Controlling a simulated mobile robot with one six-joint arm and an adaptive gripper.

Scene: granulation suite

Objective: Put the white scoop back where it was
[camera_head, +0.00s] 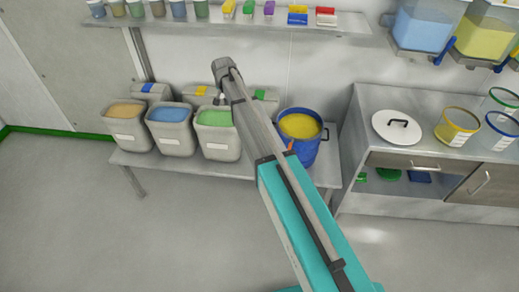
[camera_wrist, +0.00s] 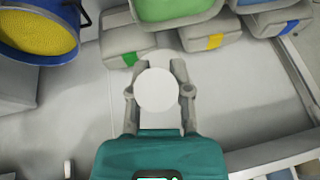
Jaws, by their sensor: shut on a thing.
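My gripper (camera_wrist: 158,68) is shut on the white scoop (camera_wrist: 155,92) in the wrist view. A round white part of the scoop shows between the two fingers, and the rest of its shape is hard to make out against the pale surface. The scoop is over the pale bench surface, near a grey lidded container with a green label (camera_wrist: 128,42). In the head view my arm reaches over the low bench (camera_head: 238,168), and the arm hides most of the gripper and the scoop.
Open bins with orange, blue (camera_head: 172,116) and green (camera_head: 215,119) powder line the bench front. A blue pot of yellow powder (camera_head: 312,150) stands to their right. Grey lidded containers (camera_head: 153,91) stand behind. A shelf (camera_head: 335,23) with small items hangs above. The floor in front is clear.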

